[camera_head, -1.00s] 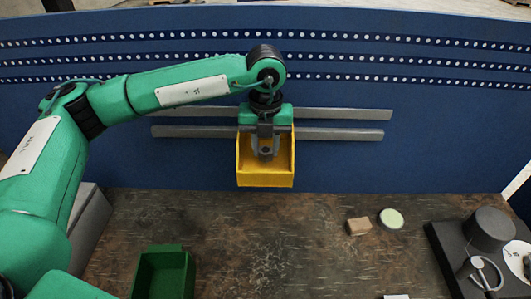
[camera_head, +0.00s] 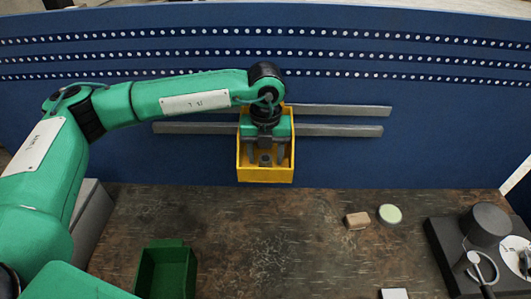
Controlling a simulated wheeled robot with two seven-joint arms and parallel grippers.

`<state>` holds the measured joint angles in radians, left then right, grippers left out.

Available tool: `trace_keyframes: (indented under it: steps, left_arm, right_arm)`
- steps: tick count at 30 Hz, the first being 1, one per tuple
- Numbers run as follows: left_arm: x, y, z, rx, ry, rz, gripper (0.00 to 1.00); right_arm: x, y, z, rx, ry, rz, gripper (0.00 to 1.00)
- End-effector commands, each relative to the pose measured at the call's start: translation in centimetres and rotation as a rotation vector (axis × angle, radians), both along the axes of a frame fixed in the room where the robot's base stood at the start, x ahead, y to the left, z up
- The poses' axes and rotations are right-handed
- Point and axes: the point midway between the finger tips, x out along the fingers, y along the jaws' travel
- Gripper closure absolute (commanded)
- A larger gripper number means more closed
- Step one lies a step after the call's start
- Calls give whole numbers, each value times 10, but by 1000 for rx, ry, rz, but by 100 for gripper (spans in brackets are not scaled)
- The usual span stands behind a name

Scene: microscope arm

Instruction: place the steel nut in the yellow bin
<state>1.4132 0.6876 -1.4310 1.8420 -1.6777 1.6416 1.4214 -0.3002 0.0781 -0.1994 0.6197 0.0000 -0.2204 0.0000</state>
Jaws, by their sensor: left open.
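The yellow bin (camera_head: 265,174) hangs on the rails of the blue panel, above the back of the table. My left gripper (camera_head: 266,157) is at the bin, pointing down, with its fingers spread apart inside the bin opening. The steel nut (camera_head: 265,160) is a small dark grey piece inside the bin, between the two fingers and apart from them. Whether it rests fully on the bin floor is hard to tell at this size. My right gripper is not in view.
A green bin (camera_head: 166,270) stands at the front left of the table. A small brown block (camera_head: 357,220) and a round pale green disc (camera_head: 390,214) lie right of centre. Dark microscope-like equipment (camera_head: 488,227) stands at the right edge. The table's middle is clear.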

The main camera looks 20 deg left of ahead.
Motion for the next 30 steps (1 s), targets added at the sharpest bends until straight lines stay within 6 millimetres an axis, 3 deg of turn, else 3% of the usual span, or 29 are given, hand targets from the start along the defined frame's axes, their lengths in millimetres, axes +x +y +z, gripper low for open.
trace_keyframes:
  steps: [5, 19, 24, 30]
  left_arm:
    - [1, -1, 14, -2, -5, 0, 48]
    - [1, -1, 106, -1, -3, 1, 48]
    - [0, 0, 119, 0, -1, 0, 48]
    - [0, 0, 121, 0, 0, 0, 48]
  right_arm:
    - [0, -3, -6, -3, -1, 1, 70]
    - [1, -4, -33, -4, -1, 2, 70]
    - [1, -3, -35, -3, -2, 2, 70]
    - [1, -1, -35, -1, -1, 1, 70]
